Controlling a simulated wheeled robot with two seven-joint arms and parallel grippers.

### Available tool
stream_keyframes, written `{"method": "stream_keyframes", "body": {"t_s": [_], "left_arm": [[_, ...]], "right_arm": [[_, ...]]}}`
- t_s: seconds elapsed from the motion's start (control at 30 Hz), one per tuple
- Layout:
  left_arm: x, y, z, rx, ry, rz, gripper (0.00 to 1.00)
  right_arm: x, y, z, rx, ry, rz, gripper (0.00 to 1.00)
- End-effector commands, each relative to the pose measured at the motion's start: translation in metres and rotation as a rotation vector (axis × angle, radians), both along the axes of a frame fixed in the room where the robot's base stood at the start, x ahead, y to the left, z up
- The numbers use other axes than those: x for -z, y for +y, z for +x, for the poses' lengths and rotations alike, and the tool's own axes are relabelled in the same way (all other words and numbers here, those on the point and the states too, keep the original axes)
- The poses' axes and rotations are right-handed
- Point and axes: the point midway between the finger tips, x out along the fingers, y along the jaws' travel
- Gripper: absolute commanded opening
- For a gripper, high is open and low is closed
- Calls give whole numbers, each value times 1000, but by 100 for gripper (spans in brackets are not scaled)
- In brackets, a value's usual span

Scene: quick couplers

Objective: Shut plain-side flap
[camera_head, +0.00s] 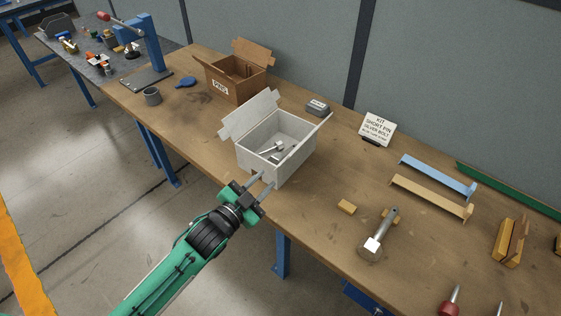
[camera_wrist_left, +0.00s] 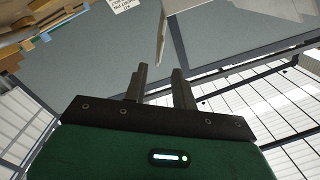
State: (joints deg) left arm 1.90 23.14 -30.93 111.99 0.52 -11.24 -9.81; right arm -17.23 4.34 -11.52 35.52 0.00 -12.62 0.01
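A pale grey box (camera_head: 268,172) stands open on the workbench, with silver metal parts (camera_head: 272,150) inside. One flap (camera_head: 250,115) stands raised at its back left. Another flap (camera_head: 306,138) stands up on the right side, seen nearly edge-on. I cannot tell which flap is the plain-side one. My left gripper (camera_head: 261,185) is at the box's front left wall, its fingers apart with nothing between them; whether it touches the wall is unclear. The left wrist view also shows the parted fingers (camera_wrist_left: 160,85), with a pale panel edge beyond them. My right gripper is not in view.
A brown carton (camera_head: 232,86) stands behind the box. A kit sign (camera_head: 378,129) and a small grey case (camera_head: 317,107) are at the back.

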Motion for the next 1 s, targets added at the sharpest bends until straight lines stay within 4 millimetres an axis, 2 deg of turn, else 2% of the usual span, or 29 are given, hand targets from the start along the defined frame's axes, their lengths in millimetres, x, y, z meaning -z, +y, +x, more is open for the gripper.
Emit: {"method": "stream_keyframes", "body": {"t_s": [0.2,0.4,0.6,0.87,1.0], "left_arm": [[-3,-24,38,0,-1,-2,27],[-1,-38,60,0,1,-1,27],[0,-43,68,0,0,0,27],[1,-44,68,0,0,0,27],[1,-43,68,0,0,0,0]], "right_arm": [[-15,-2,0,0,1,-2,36],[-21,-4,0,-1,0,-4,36],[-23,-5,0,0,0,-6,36],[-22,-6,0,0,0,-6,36],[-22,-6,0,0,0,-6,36]]}}
